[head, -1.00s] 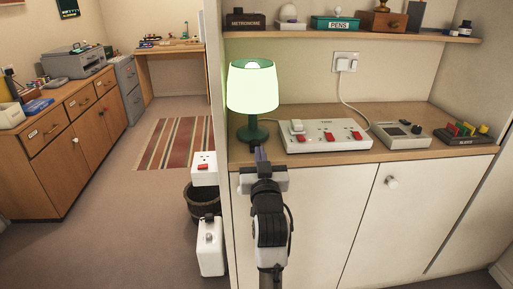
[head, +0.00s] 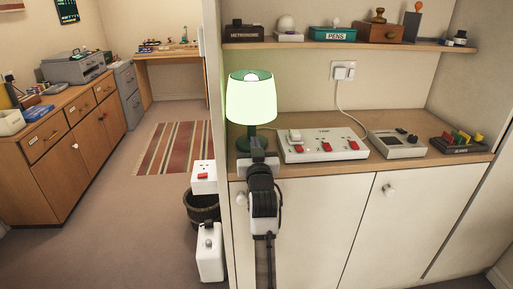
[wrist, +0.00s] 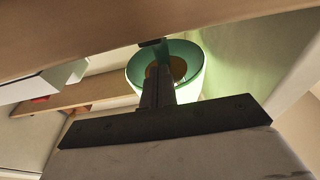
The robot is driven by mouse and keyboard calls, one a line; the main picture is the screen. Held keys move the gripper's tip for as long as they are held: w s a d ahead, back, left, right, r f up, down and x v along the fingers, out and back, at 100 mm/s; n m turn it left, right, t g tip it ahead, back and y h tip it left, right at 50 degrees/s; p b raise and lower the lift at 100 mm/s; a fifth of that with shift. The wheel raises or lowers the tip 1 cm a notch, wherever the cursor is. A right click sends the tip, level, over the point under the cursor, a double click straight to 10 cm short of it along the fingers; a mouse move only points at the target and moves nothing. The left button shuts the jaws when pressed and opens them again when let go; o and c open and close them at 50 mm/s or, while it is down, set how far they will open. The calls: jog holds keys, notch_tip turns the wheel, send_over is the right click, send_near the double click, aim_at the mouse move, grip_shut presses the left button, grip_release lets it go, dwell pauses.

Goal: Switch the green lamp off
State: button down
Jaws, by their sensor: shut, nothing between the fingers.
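The green lamp (head: 251,98) stands at the left end of the wooden counter, its shade glowing pale green above a dark green base. My gripper (head: 256,143) is shut and empty, and shows in front of the lamp base, covering part of it. I cannot tell whether it touches the base. In the wrist view, my closed fingers (wrist: 156,75) overlap the lit lamp (wrist: 190,57), with its green rim around a brownish middle. Any switch on the lamp is hidden or too small to tell.
A white power strip (head: 322,146) with red switches and a plug lies right of the lamp. A grey device (head: 397,143) and a dark block with coloured pieces (head: 458,144) stand further right. A shelf (head: 350,43) hangs above. A white wall edge (head: 216,110) is close on the left.

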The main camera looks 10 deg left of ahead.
jog(key=shift+s+d+f, duration=0.1)
jog(key=shift+s+f, duration=0.05)
jog(key=shift+f, duration=0.6)
jog(key=shift+s+f, duration=0.1)
jog(key=shift+f, duration=0.6)
jog(key=f+b, duration=0.1)
jog(key=b, duration=0.2)
jog(key=shift+f+t, duration=0.3)
jog(key=shift+t, duration=0.1)
jog(key=shift+r+p, duration=0.3)
jog(key=shift+r, duration=0.3)
jog(key=r+p, duration=0.3)
jog(key=r, duration=0.1)
jog(key=shift+s+r, duration=0.15)
jog(key=shift+s, duration=0.05)
jog(key=s+d+f+b, duration=0.3)
jog(key=s+f, duration=0.2)
jog(key=s, duration=0.3)
jog(key=shift+s+f+b, duration=0.2)
jog(key=shift+s+b, duration=0.15)
